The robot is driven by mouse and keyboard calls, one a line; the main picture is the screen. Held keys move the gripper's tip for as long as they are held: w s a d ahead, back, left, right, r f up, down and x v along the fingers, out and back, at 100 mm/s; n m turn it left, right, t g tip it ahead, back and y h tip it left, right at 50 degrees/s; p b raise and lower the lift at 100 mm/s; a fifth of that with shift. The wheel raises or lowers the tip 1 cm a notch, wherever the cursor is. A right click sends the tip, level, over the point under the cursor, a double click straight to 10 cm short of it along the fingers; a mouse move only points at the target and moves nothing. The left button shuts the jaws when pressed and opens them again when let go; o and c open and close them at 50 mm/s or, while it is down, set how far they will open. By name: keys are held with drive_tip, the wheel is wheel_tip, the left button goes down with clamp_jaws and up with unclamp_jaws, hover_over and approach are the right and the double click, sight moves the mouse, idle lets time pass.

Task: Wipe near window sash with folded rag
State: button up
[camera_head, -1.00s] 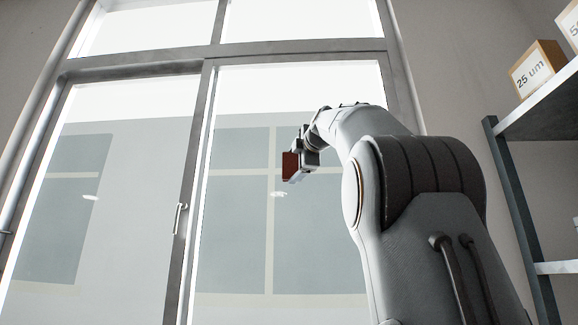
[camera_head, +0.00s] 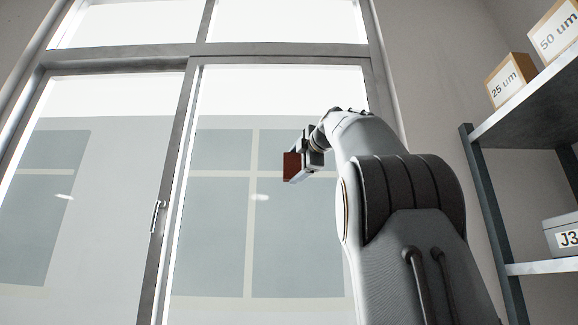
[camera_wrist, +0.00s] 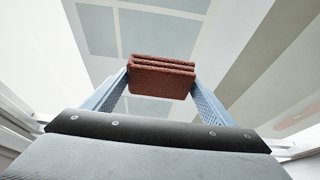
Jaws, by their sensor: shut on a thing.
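The folded rag is reddish-brown and layered. It shows in the wrist view (camera_wrist: 160,78) between the two fingertips, and as a small dark red block in the head view (camera_head: 291,166). My gripper (camera_head: 303,168) is shut on the rag and holds it up in front of the right window pane. In the wrist view my gripper (camera_wrist: 160,88) has a finger on each side of the rag. The window has a left sash (camera_head: 95,215) with a handle (camera_head: 156,216) and a right sash (camera_head: 225,220). I cannot tell whether the rag touches the glass.
A shelf unit (camera_head: 487,215) stands at the right. It bears a box marked 25 um (camera_head: 507,80), a box marked 50 um (camera_head: 555,38) and a grey bin marked J3 (camera_head: 563,236). The space in front of the left sash looks clear.

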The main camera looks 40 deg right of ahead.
drive_tip(key=shift+s+d, duration=0.15)
drive_tip(key=shift+d, duration=0.1)
drive_tip(key=shift+a, duration=0.1)
drive_tip(key=shift+w+a+p, duration=0.15)
drive_tip(key=shift+w+a, duration=1)
drive_tip(key=shift+a, duration=0.5)
drive_tip(key=shift+w+a+p, duration=0.1)
drive_tip(key=shift+w+a, duration=1)
drive_tip(key=shift+a, duration=0.55)
drive_tip(key=shift+w+a+p, duration=0.15)
drive_tip(key=shift+w+a, duration=1)
drive_tip(key=shift+a, duration=0.5)
drive_tip(key=shift+s, duration=0.1)
drive_tip(key=shift+s+a+b, duration=0.5)
drive_tip(key=shift+s+a, duration=0.05)
drive_tip(key=shift+s, duration=0.25)
drive_tip(key=shift+s+a+b, duration=0.55)
drive_tip(key=shift+s, duration=0.3)
drive_tip(key=shift+s+a+b, duration=0.5)
drive_tip(key=shift+s+a, duration=0.05)
drive_tip(key=shift+s, duration=0.25)
drive_tip(key=shift+s+a, duration=0.1)
drive_tip(key=shift+s, duration=0.05)
drive_tip(key=shift+s+a+b, duration=0.6)
drive_tip(key=shift+s+a, duration=0.15)
drive_tip(key=shift+s, duration=0.35)
